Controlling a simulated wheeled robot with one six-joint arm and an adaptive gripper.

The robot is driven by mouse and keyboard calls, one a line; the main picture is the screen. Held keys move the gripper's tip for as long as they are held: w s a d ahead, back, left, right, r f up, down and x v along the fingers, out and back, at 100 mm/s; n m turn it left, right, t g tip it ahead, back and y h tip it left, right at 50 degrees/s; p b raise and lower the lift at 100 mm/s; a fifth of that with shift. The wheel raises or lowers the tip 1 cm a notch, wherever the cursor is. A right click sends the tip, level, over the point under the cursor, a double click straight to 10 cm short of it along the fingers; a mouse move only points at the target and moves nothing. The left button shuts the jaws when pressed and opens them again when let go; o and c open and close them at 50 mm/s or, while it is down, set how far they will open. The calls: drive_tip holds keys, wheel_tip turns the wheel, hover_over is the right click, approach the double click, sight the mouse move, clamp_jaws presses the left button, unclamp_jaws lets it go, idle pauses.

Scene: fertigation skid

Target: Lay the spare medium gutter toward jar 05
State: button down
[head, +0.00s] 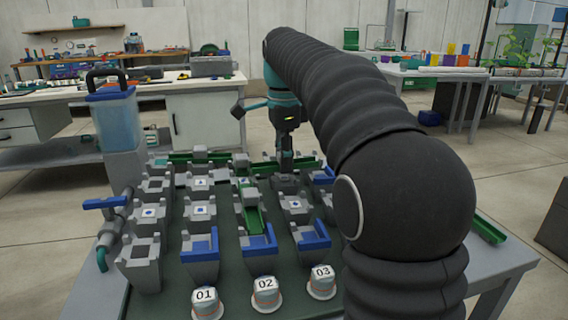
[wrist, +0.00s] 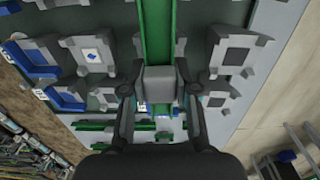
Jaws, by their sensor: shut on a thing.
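My gripper (head: 287,178) is at the far part of the skid in the head view, pointing down. In the wrist view my gripper (wrist: 160,92) is shut on the grey block of a green gutter (wrist: 157,35), a finger on each side. The gutter runs lengthwise up the picture, away from the fingers. In the head view a green gutter (head: 308,164) shows beside the gripper, partly hidden by it. I cannot tell whether the held gutter touches the posts. Jars 01 (head: 206,303), 02 (head: 266,294) and 03 (head: 321,281) stand at the near edge. I cannot make out jar 05.
Grey posts stand in rows on the skid (head: 172,272), some with blue pieces (head: 259,246). Another green gutter (head: 253,219) lies in the middle column, and one (head: 488,229) lies at the right edge. A blue tank (head: 115,118) stands at the left. My arm hides much of the right.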

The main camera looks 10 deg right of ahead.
drive_tip(key=shift+f, duration=0.25)
drive_tip(key=shift+f, duration=0.6)
drive_tip(key=c, duration=0.9)
unclamp_jaws()
drive_tip(key=shift+r, duration=0.1)
wheel_tip(320, 180, up, 8)
drive_tip(key=shift+r+p, duration=0.25)
drive_tip(key=shift+p, duration=0.65)
